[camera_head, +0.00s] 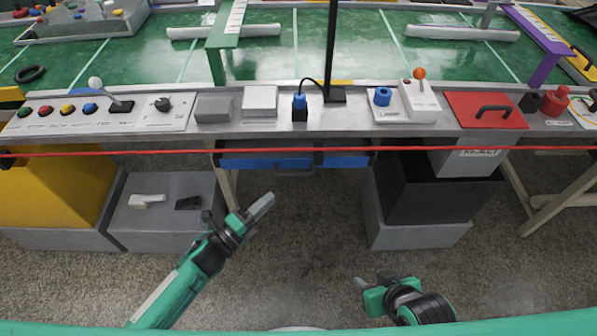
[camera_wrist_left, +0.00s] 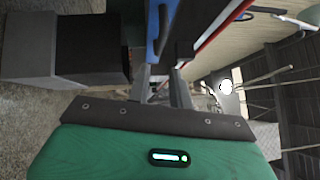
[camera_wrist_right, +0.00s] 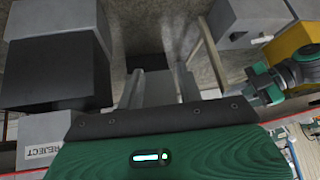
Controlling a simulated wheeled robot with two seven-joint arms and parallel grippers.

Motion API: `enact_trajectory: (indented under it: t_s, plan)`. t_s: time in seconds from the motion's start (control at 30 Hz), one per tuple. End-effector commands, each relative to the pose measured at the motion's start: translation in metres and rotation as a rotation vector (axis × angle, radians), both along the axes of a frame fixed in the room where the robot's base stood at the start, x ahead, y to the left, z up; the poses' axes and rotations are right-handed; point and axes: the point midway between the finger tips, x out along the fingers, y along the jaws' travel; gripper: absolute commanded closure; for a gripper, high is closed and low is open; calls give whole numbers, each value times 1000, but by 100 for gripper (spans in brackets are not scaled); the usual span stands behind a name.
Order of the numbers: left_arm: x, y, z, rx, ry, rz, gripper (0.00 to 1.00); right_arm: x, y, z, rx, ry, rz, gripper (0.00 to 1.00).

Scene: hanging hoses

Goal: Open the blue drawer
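The blue drawer (camera_head: 340,162) sits under the front edge of the long workbench and looks shut. Its dark handle (camera_head: 294,171) is at the middle of its front. In the left wrist view the blue drawer front (camera_wrist_left: 152,35) shows as a strip near the top. My left gripper (camera_head: 257,209) is in front of and below the drawer, apart from the handle. Its fingers stand apart with nothing between them. My right gripper (camera_head: 369,283) is low, well back from the bench. Its fingers are apart and empty in the right wrist view (camera_wrist_right: 157,80).
A red barrier line (camera_head: 450,150) runs along the bench front above the drawer. A yellow bin (camera_head: 50,195) and a grey box (camera_head: 165,220) are left. Floor between is clear.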

Motion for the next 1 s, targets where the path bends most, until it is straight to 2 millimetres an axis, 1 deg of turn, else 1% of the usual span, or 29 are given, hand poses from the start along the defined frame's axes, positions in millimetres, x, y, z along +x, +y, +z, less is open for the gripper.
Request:
enact_trajectory:
  t_s: [0.03,0.3,0.5,0.7,1.0]
  plan:
    - [7,-7,3,-2,-4,-1,78,0,0,0,1,-1,1,64]
    - [47,-47,10,-2,-1,1,78,3,4,-2,11,-23,5,64]
    - [70,-71,14,-2,2,2,78,5,8,-3,23,-44,8,64]
    - [80,-82,16,-2,4,1,78,6,11,-3,31,-57,11,64]
    - [82,-83,16,-2,3,1,78,6,12,-3,33,-61,12,64]
